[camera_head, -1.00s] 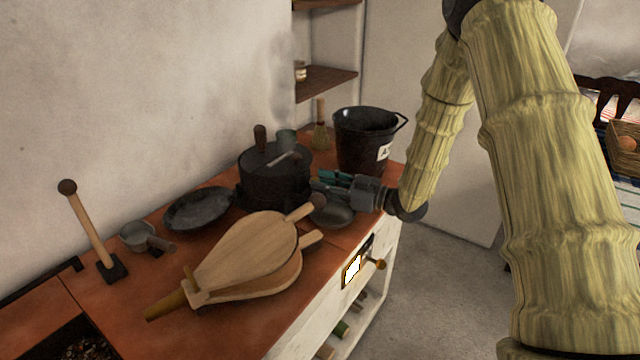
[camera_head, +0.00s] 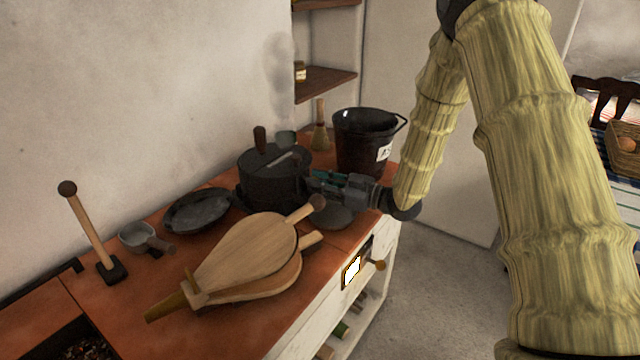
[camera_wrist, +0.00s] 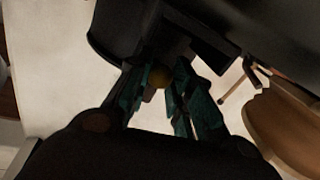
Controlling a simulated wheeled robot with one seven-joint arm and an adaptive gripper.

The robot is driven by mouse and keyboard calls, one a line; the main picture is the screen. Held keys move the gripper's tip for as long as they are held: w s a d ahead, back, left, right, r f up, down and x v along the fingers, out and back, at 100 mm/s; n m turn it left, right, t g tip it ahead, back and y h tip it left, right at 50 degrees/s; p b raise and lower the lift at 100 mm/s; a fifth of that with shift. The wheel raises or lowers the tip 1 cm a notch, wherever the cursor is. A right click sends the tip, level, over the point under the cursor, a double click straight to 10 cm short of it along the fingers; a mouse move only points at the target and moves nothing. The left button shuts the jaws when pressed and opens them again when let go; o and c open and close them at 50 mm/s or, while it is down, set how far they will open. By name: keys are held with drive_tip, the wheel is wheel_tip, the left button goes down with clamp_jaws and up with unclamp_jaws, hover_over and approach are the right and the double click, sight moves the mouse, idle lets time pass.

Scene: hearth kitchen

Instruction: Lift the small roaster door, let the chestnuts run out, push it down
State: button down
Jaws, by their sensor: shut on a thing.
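The roaster (camera_head: 272,185) is a dark, lidded drum with a wooden knob on top, at the back middle of the red counter. My gripper (camera_head: 318,182), with teal fingers, reaches its right side from the right. A dark shallow bowl (camera_head: 333,217) sits below my gripper. No chestnuts show at the door.
A black bucket (camera_head: 362,145) with a label stands behind my gripper. Wooden bellows (camera_head: 245,262) lie in front of the roaster. A dark pan (camera_head: 197,210) and a small grey ladle (camera_head: 138,236) are to the left. A brush (camera_head: 320,135) stands behind. Faint smoke hangs by the wall.

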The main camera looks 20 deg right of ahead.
drive_tip(key=shift+w+r+p, duration=0.1)
drive_tip(key=shift+r+p, duration=0.95)
drive_tip(key=shift+r, duration=0.95)
drive_tip(key=c, duration=1.5)
unclamp_jaws()
drive_tip(key=shift+d+r, duration=0.1)
drive_tip(key=v, duration=1.2)
